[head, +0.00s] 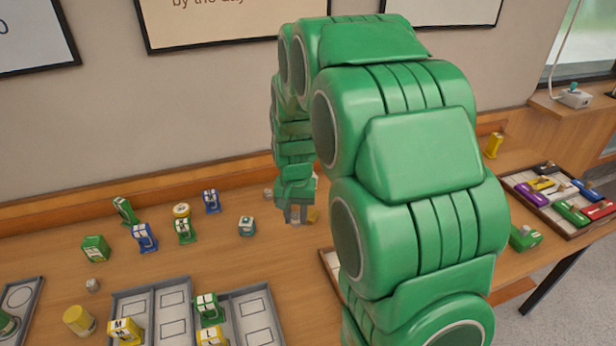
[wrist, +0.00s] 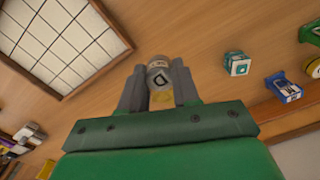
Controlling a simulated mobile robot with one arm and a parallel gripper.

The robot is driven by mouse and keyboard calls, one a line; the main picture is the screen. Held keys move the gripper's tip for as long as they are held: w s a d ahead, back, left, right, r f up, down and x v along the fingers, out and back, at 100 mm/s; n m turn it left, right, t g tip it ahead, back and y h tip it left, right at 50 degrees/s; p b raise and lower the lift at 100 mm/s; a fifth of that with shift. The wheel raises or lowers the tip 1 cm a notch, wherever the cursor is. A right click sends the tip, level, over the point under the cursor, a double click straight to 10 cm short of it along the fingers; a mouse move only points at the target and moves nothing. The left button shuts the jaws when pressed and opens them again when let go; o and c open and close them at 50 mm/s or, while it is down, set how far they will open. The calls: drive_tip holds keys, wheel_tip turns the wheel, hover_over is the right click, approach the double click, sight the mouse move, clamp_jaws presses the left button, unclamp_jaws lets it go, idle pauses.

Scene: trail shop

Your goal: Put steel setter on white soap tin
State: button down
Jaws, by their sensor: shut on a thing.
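My gripper (wrist: 158,88) is shut on a small grey, silvery round piece (wrist: 157,68) with a dark mark on its face, which looks like the steel setter. A yellow patch (wrist: 162,97) shows between the fingers beside it; I cannot tell whether it is part of the piece. In the head view my gripper (head: 296,214) is low over the table, and my arm partly hides it. A small white tin with a teal mark (head: 246,226), which looks like the white soap tin, stands apart to the gripper's left. It also shows in the wrist view (wrist: 237,64), right of the gripper.
Blue and green boxes (head: 145,237) stand left of the white tin. Grey trays (head: 262,295) lie at the front left, some compartments holding green and yellow items. A wooden-framed grid tray (wrist: 112,62) lies near the gripper. A tray of coloured pieces (head: 528,189) is at the right.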

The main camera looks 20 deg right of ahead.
drive_tip(key=w+d+r, duration=0.1)
drive_tip(key=w+d, duration=0.5)
drive_tip(key=w, duration=0.3)
drive_tip(key=w+d+r, duration=0.1)
drive_tip(key=w+d, duration=0.5)
drive_tip(key=w, duration=0.3)
drive_tip(key=shift+m, duration=0.4)
drive_tip(key=shift+w+d+f, duration=0.35)
drive_tip(key=shift+w+f, duration=1.2)
drive_tip(key=shift+w, duration=0.65)
drive_tip(key=shift+w+d+f, duration=0.4)
drive_tip(key=shift+w+f, duration=1.1)
drive_tip(key=shift+w, duration=0.75)
drive_tip(key=shift+w+d+f, duration=0.35)
drive_tip(key=shift+w+f, duration=1.2)
drive_tip(key=shift+w, duration=0.65)
drive_tip(key=shift+w+f, duration=0.2)
drive_tip(key=shift+f, duration=1.7)
drive_tip(key=shift+f, duration=0.1)
